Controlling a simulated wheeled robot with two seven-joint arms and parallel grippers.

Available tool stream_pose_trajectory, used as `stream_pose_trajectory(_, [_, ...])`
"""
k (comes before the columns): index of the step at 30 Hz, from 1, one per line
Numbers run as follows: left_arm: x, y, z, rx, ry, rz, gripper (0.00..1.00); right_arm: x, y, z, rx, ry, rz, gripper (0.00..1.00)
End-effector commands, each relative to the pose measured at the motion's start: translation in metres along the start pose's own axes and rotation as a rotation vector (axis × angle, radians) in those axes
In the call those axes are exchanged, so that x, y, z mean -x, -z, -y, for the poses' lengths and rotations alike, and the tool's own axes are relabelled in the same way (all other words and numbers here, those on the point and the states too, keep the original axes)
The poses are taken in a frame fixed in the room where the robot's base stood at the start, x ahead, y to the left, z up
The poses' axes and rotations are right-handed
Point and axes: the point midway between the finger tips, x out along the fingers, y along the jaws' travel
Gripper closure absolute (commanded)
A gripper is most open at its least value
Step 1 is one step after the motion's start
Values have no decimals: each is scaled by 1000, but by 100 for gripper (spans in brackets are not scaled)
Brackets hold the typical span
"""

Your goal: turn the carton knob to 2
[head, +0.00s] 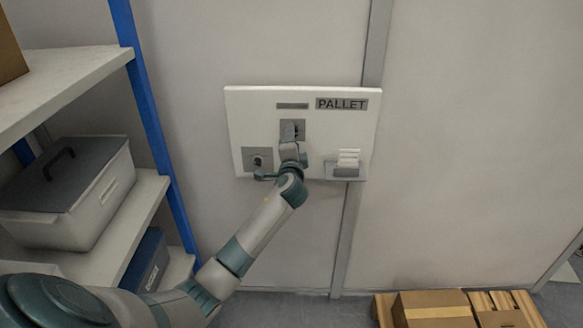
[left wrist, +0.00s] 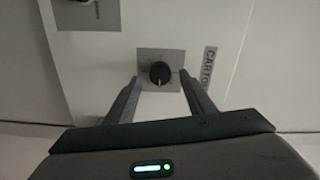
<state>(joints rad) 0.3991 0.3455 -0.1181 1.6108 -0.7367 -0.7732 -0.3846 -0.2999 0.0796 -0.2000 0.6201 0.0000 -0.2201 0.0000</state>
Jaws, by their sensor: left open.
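The carton knob (left wrist: 160,73) is a round black knob on a grey square plate in the left wrist view, beside a label reading CARTO, its end cut or hidden. In the head view its plate (head: 299,126) is the upper one on the white panel, partly covered by my gripper. My left gripper (head: 290,148) is in front of it. In the left wrist view the two fingers of my left gripper (left wrist: 160,78) stand apart on either side of the knob; contact cannot be told. The knob's setting is too small to read. My right gripper is out of view.
The white panel (head: 330,120) also carries a PALLET label (head: 341,104), a lower-left plate with a knob (head: 257,160) and a holder with white cards (head: 347,165). A blue-framed shelf (head: 150,100) with a lidded bin (head: 75,195) stands left. Cartons (head: 435,310) lie low right.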

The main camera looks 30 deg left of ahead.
Motion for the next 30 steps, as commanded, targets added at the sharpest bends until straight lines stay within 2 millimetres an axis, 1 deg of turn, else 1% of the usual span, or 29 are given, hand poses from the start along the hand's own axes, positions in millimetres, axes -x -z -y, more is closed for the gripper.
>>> stream_pose_trajectory(8, [42,0,-4,2,-1,-2,51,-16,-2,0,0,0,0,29])
stream_pose_trajectory(21, [122,0,-3,2,0,-2,51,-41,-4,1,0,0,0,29])
stream_pose_trajectory(24, [136,0,-3,2,-1,-2,51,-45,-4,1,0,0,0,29])
stream_pose_trajectory(27, [147,0,-2,1,-1,-1,51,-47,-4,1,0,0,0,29])
stream_pose_trajectory(30, [153,0,-1,1,0,-1,51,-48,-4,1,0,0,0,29])
